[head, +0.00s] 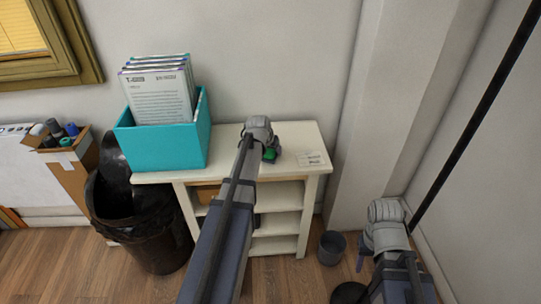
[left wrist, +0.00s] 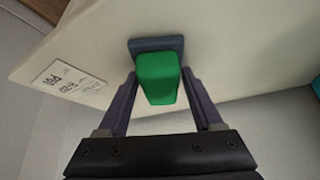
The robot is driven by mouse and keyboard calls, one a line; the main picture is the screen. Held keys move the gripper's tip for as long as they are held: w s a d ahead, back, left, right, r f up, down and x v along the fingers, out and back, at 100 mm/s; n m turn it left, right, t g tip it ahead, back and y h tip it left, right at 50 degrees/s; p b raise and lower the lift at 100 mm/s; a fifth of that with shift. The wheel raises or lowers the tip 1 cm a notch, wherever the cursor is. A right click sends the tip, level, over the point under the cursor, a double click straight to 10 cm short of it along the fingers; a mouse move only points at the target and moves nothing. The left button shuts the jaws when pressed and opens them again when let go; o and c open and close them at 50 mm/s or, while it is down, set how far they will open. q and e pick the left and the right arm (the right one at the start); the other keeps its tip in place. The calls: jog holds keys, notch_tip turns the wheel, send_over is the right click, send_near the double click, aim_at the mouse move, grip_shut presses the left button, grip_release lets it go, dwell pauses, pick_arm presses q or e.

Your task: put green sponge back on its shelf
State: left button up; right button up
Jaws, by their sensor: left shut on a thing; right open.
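The green sponge (head: 269,155) is at the top of the white shelf unit (head: 290,140), partly hidden by my left gripper (head: 268,148). In the left wrist view the sponge (left wrist: 157,80) sits between the two fingers of my left gripper (left wrist: 160,82), which is shut on it. A dark grey-blue rectangular piece (left wrist: 148,43) lies right behind the sponge against the pale top; whether they touch is unclear. A white printed card (head: 311,160) lies to the right on the top. My right gripper (head: 368,243) is at the lower right, away from the shelf; its fingers are hard to make out.
A teal box (head: 165,147) of upright documents fills the left of the top. A dark bin (head: 150,232) stands left of the unit, a cardboard box (head: 70,172) beyond it. A small grey bucket (head: 332,247) stands on the floor at right. The top's right end is mostly clear.

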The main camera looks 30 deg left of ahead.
pick_arm(q)
jog(key=shift+f, duration=0.15)
jog(key=o, duration=1.2)
jog(key=shift+r, duration=0.2)
jog(key=shift+s+r+p, duration=0.25)
jog(key=shift+r+p, duration=0.25)
jog(key=shift+p, duration=0.15)
jog(key=p+v, duration=0.9)
jog(key=v, duration=0.2)
